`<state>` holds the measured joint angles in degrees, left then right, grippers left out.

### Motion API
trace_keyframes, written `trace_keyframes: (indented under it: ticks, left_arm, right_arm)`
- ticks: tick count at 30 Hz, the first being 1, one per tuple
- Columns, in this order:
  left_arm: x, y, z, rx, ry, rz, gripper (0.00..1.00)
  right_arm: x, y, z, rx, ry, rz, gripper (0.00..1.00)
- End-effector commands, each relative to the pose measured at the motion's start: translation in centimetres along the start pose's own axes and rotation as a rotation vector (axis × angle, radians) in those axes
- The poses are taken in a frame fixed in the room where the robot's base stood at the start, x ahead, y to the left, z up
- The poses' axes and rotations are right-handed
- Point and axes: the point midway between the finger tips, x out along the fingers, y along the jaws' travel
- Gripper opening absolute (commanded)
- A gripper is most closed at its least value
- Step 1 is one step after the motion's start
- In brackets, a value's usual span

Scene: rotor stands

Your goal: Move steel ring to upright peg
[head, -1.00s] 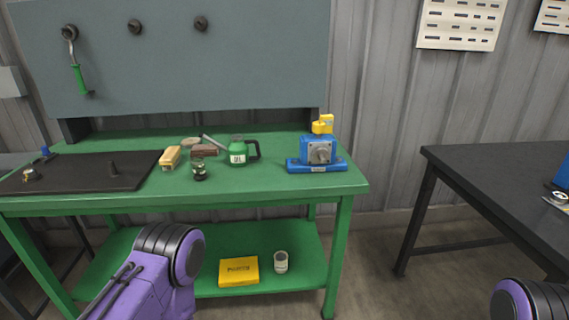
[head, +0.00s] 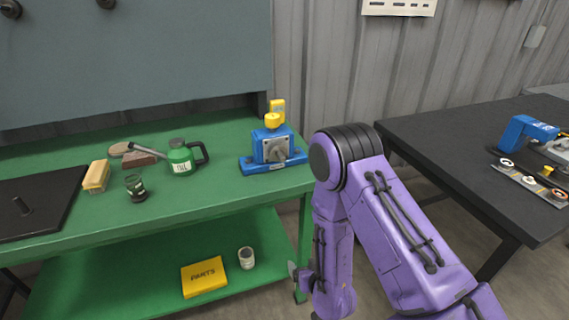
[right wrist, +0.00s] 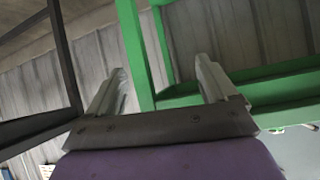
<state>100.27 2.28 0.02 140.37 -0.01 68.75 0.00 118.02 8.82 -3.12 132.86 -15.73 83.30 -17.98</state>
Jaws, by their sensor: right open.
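I cannot make out a steel ring on or beside this peg; the board runs out of the left edge. My right gripper (right wrist: 160,75) is open and empty in the right wrist view, with the green bench frame beyond its fingers. In the head view my right forearm hangs down in front of the bench's right end, and its fingers cannot be made out clearly. My left gripper is out of view.
A dark table (head: 450,150) stands right, with floor between.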

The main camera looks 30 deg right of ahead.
Motion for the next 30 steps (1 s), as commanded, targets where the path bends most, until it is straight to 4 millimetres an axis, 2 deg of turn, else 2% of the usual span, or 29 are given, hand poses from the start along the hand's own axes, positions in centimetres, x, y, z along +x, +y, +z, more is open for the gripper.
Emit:
trace_keyframes:
  ticks: [1, 3, 6, 9, 12, 17, 30]
  left_arm:
    - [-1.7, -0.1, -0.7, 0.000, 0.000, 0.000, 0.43]
    - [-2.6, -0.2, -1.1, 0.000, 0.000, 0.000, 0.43]
    - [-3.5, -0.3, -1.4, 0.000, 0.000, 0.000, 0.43]
    - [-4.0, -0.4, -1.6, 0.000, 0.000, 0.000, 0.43]
    - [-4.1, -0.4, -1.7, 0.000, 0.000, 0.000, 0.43]
    - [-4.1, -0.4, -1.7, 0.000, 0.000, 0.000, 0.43]
    - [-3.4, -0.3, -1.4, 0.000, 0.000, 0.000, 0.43]
  right_arm:
    - [-0.1, -1.0, -6.0, -0.013, 0.117, -0.032, 0.85]
    - [-0.1, -2.0, -12.3, -0.041, 0.263, -0.067, 0.85]
    - [-0.8, -2.8, -19.4, -0.074, 0.433, -0.091, 0.85]
    - [-1.7, -3.0, -23.9, -0.094, 0.545, -0.099, 0.85]
    - [-2.2, -3.0, -26.0, -0.106, 0.599, -0.100, 0.85]
    - [-1.3, -3.1, -27.0, -0.107, 0.613, -0.099, 0.85]
    - [4.8, -3.9, -30.8, -0.109, 0.610, -0.098, 0.85]
